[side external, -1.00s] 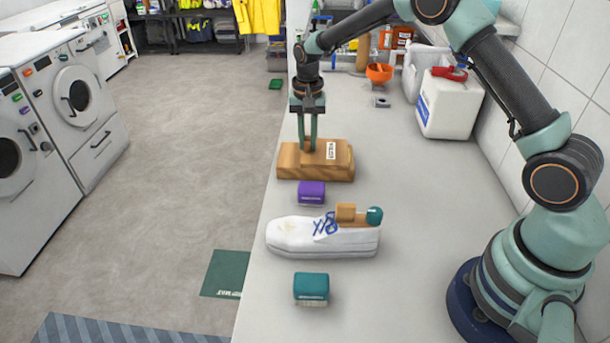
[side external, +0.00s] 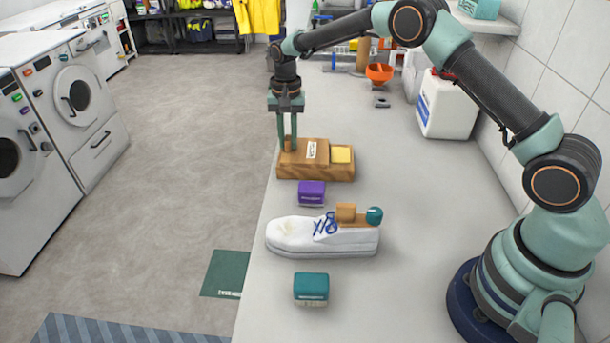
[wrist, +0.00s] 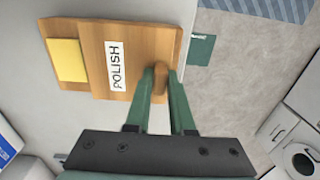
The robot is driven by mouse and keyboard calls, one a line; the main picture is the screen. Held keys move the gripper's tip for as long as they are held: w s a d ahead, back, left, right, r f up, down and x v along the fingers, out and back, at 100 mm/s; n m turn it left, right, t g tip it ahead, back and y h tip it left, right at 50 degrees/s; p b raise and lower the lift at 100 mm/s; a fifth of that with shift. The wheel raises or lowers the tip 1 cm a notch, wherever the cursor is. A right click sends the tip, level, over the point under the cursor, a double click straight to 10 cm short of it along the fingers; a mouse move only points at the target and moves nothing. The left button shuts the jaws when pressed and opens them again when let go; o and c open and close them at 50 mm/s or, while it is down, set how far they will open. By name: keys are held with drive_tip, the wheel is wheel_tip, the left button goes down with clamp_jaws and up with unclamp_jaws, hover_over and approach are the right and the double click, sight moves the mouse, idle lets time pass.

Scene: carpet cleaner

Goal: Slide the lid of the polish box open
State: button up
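The wooden polish box (side external: 316,173) lies on the counter near its left edge in the side view. Its lid (side external: 320,151) carries a white POLISH label and is slid to the left, so yellow polish (side external: 341,154) shows at the right end. In the wrist view the lid (wrist: 140,48) and the bare polish (wrist: 67,60) also show. My gripper (side external: 288,148) points down at the lid's left end. Its two fingers (wrist: 160,92) are on either side of the lid's wooden knob (wrist: 160,78) and appear to touch it.
A white jug (side external: 448,105) stands at the back right. The counter right of the box is clear.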

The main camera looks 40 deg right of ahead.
drive_tip(key=o, duration=0.3)
drive_tip(key=shift+r, duration=4.5)
drive_tip(key=shift+r, duration=0.1)
